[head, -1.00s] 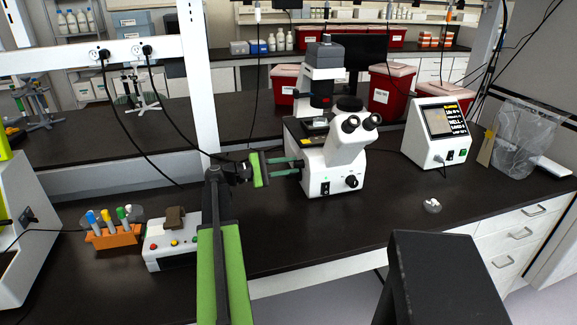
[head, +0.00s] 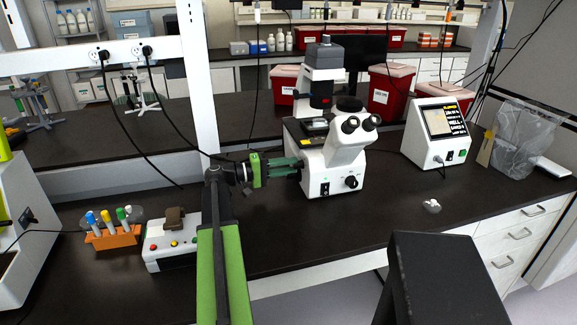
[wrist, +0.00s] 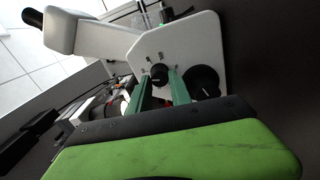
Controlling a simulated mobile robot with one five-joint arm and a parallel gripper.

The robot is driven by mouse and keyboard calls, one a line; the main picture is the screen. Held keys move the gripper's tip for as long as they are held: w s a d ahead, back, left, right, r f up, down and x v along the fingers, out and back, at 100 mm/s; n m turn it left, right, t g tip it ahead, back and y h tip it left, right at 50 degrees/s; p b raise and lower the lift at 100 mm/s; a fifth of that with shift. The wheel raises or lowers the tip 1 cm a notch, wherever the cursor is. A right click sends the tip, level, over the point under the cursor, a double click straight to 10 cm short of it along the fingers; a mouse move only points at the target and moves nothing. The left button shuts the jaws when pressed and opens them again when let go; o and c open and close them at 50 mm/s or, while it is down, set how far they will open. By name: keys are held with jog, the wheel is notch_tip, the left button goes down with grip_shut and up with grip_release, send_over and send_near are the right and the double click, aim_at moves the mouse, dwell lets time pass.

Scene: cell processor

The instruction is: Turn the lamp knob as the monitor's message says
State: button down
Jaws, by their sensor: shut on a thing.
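The white microscope (head: 312,178) stands on the black bench. In the wrist view, a small black knob (wrist: 158,72), apparently the lamp knob, sits on its white side panel, with small marks around it too small to read. My gripper (wrist: 159,78) has one teal finger on each side of this knob and is shut on it. In the head view my gripper (head: 299,167) reaches the microscope's left side, where the knob is hidden. The monitor (head: 437,122) shows yellow and white text on black; "WELL" is legible, the rest is too small to read surely.
A larger black knob (wrist: 205,80) is close right of the fingers in the wrist view. A tube rack (head: 112,237) and a white box with coloured buttons (head: 170,257) stand left of my arm.

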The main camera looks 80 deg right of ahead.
jog(key=shift+w+r+m, duration=0.1)
jog(key=shift+m, duration=0.4)
jog(key=shift+d, duration=0.1)
jog(key=c, duration=1.2)
grip_release()
jog(key=shift+o, duration=0.2)
jog(key=v, duration=1.7)
jog(key=shift+w, duration=0.15)
